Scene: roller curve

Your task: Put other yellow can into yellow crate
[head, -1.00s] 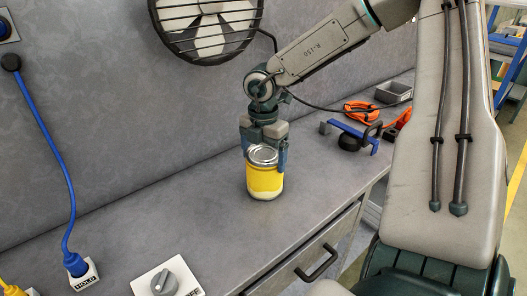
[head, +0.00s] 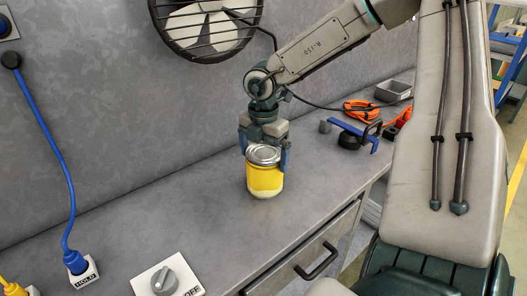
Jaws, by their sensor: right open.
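A yellow can (head: 264,181) with a silver lid and a pale bottom band stands upright on the grey worktop. My right gripper (head: 263,150) points down over it from behind. Its fingers sit on both sides of the can's upper part, and it is open. Part of the fingers is hidden behind the can. My left gripper is not in view. No yellow crate shows in this view.
A rotary switch (head: 165,282) is at the front of the worktop (head: 150,225). A blue cable (head: 55,165) hangs at left. A fan (head: 207,25) is on the wall. A blue clamp (head: 355,130), orange cord (head: 362,110) and grey bin (head: 393,91) lie behind at right.

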